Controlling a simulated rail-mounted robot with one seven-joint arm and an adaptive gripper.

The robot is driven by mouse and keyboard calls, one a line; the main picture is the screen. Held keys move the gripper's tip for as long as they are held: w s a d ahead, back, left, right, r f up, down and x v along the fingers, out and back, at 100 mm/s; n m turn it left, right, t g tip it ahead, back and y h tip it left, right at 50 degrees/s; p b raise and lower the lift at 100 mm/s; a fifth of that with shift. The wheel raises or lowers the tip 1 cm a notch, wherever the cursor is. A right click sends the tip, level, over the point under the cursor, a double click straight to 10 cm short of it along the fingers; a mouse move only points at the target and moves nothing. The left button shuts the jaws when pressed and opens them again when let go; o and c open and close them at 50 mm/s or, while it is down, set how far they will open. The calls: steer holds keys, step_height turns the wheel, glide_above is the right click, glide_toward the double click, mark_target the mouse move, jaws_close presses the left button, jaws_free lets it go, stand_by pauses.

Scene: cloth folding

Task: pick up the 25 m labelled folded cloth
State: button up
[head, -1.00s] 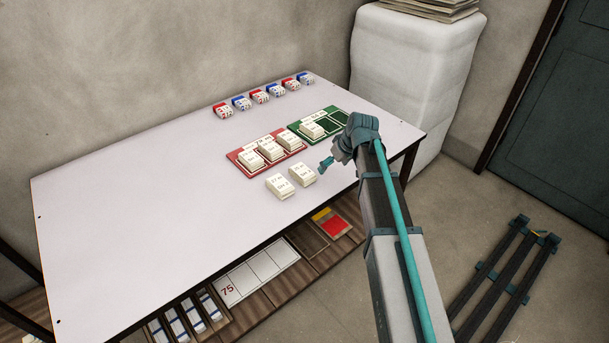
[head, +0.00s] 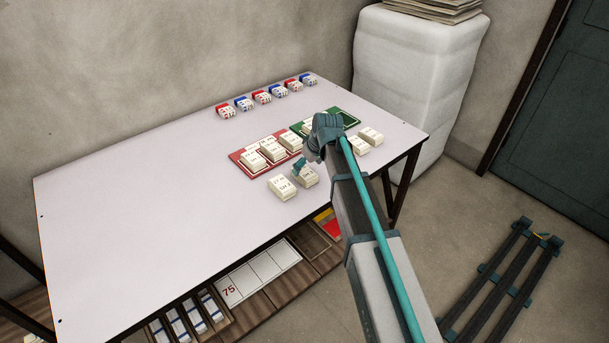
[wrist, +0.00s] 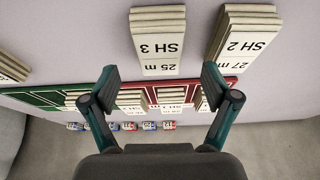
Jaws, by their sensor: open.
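The folded cloth labelled 25 m SH 3 (wrist: 158,45) is a cream stack in the wrist view. It lies on the table just beyond my gripper (wrist: 160,77), roughly centred between the open, empty fingers. In the head view this appears to be the right one of two front cloths (head: 308,178); my gripper (head: 299,168) is at it and covers part of it. I cannot tell whether they touch. The cloth labelled 27 m SH 2 (wrist: 243,40) lies beside it, on the right in the wrist view and on the left in the head view (head: 283,187).
A red mat (head: 239,158) holds several cloths behind the front pair. A green mat (head: 350,119) is partly hidden by my arm. Two more cloths (head: 364,141) lie at the right. Red and blue tagged blocks (head: 262,97) line the back edge. The table's left side is clear.

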mark_target(305, 172)
steer(key=x, duration=0.4)
steer(key=shift+f+p, duration=0.1)
steer(key=shift+p, duration=0.2)
steer(key=shift+f, duration=0.15)
steer(key=shift+f, duration=0.25)
stand_by(0.3)
steer(key=c, duration=1.2)
